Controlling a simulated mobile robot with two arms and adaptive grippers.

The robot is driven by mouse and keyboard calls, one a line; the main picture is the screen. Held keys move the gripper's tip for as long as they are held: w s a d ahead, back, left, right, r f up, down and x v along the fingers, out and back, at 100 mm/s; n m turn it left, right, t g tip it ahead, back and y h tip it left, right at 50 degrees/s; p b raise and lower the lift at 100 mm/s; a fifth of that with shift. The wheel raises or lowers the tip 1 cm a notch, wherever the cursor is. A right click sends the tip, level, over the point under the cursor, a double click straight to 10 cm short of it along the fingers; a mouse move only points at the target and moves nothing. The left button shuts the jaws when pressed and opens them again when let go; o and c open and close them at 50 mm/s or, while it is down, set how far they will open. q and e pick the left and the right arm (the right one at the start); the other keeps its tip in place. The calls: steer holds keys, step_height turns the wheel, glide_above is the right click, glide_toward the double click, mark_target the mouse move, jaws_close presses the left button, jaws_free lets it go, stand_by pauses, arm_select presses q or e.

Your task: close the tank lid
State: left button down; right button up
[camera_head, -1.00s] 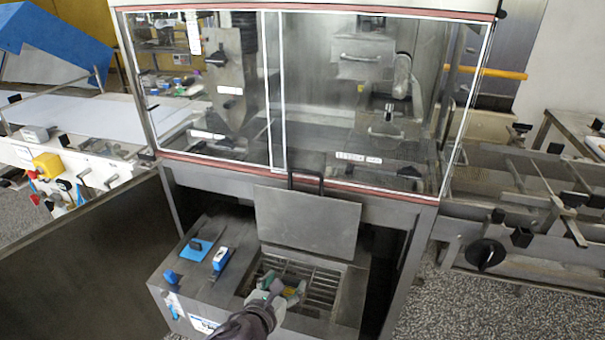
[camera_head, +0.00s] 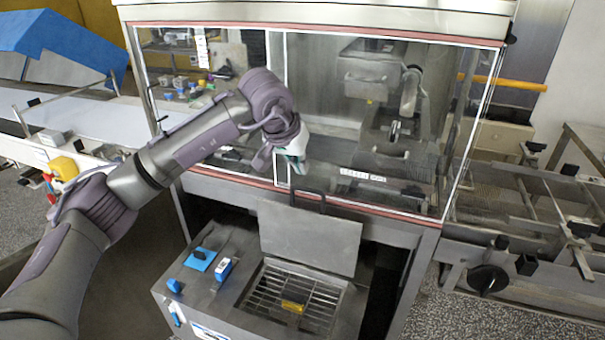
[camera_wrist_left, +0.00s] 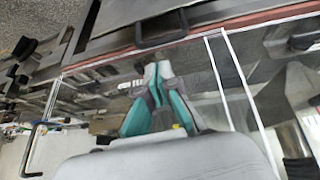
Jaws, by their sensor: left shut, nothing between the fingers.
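The grey tank lid (camera_head: 310,238) stands raised, tilted back behind the tank opening. Its black handle (camera_head: 307,196) is at its top edge, and a dark handle also shows in the left wrist view (camera_wrist_left: 161,28). The tank (camera_head: 225,290) below is open and shows a wire grid (camera_head: 325,296) with a small yellow piece (camera_head: 292,306) on it. My left gripper (camera_head: 298,168) is shut and empty in front of the glass, above the handle and apart from it. Its green-and-grey fingers (camera_wrist_left: 157,72) point toward the handle in the left wrist view. My right gripper is not in view.
A glass-fronted enclosure (camera_head: 380,120) stands directly above and behind the lid. Blue-based switches (camera_head: 200,259) sit on the tank top at left. A conveyor with a black knob (camera_head: 487,277) is at right. A white belt (camera_head: 90,115) is at left.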

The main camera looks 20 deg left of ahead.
arm_select(q)
steer(key=shift+y, duration=0.6)
steer(key=w+f+p, duration=0.1)
steer(key=f, duration=0.1)
steer(key=w+a+f, duration=0.1)
steer(key=w+f, duration=0.1)
steer(key=f, duration=0.1)
steer(key=w+a+f+p, duration=0.1)
steer(key=w+f, duration=0.1)
steer(key=shift+f+p, duration=0.2)
steer(key=shift+p, duration=0.15)
steer(key=shift+s, duration=0.15)
